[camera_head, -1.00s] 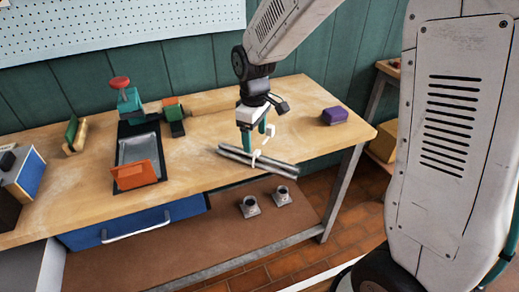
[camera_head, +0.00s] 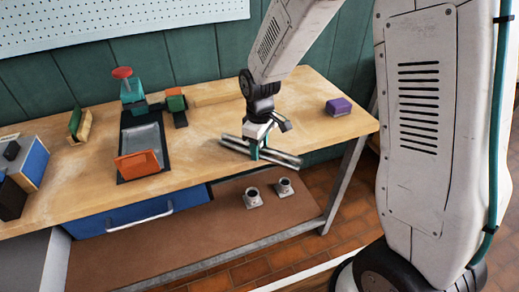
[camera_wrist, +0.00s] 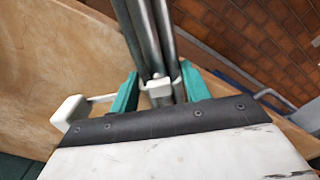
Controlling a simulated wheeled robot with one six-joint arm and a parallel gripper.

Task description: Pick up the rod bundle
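The rod bundle (camera_head: 284,159) is several grey metal rods lying along the front right edge of the workbench. In the wrist view the rods (camera_wrist: 148,35) run up and away, with a white tie (camera_wrist: 160,89) around them. A white tag (camera_wrist: 70,113) on a thin strip sticks out to the left. My gripper (camera_head: 259,154) is down at the middle of the bundle, pointing downward. In the wrist view its teal fingers (camera_wrist: 159,85) stand apart on either side of the tied rods. A small gap shows at the left finger; contact at the right finger is unclear.
Two grey flanged parts (camera_head: 253,197) (camera_head: 285,187) stand on the lower shelf (camera_head: 190,228). Open floor lies beyond the bench's front edge.

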